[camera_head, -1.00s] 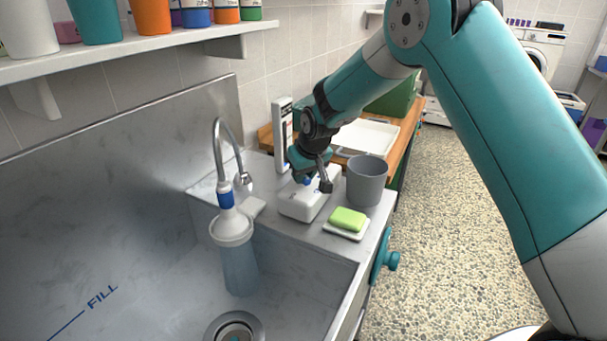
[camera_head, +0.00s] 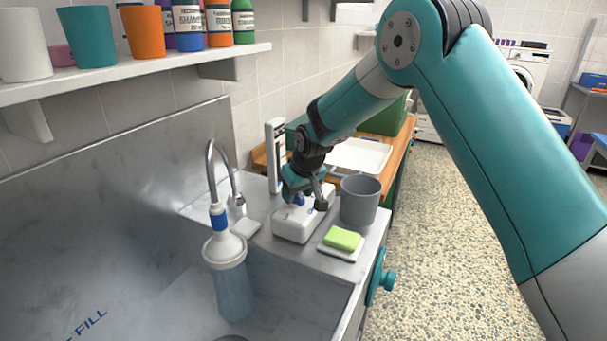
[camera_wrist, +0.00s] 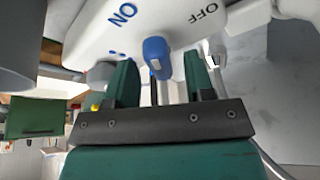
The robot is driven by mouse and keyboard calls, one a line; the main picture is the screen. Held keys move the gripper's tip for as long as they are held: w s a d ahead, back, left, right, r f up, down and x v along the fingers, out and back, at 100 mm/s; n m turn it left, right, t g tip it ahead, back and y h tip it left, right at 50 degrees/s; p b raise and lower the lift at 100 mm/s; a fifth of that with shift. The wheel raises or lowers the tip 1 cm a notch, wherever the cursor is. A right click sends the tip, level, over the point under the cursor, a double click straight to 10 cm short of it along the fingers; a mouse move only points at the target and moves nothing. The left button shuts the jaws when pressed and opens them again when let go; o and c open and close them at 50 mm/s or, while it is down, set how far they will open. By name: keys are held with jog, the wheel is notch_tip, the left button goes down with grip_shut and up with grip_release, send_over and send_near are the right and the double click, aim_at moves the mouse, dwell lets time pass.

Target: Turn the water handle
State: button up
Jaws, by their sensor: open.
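The water handle (camera_wrist: 157,55) is a blue lever on a white box (camera_head: 294,222) on the sink's counter. In the wrist view the box face reads ON and OFF, and the handle stands between the two words. My gripper (camera_wrist: 165,82) is open, with its two green fingers on either side of the handle's line. In the wrist view the handle lies just beyond and between the fingertips; I cannot tell whether either finger touches it. In the head view my gripper (camera_head: 307,198) is over the box and hides most of the handle.
A grey cup (camera_head: 361,200) and a green soap on a dish (camera_head: 340,254) stand right of the box. The curved faucet (camera_head: 212,165) with a bottle (camera_head: 232,285) under it is at left. A shelf (camera_head: 150,72) of cups and bottles hangs above the sink.

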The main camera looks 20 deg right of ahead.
jog(key=b+v, duration=0.2)
jog(key=v, duration=1.4)
jog(key=shift+s+r, duration=0.25)
jog(key=shift+r, duration=0.05)
jog(key=s+a+f+n+g+y, duration=0.1)
jog(key=s+a+n+g, duration=0.1)
jog(key=s, duration=1.4)
jog(key=s+a+f+n+g+y, duration=0.1)
jog(key=s+a, duration=0.3)
jog(key=s, duration=1.3)
jog(key=shift+f+n+g+y, duration=0.35)
jog(key=shift+n+g+y, duration=0.15)
jog(key=shift+g, duration=0.1)
jog(key=shift+a, duration=0.1)
jog(key=shift+c, duration=0.6)
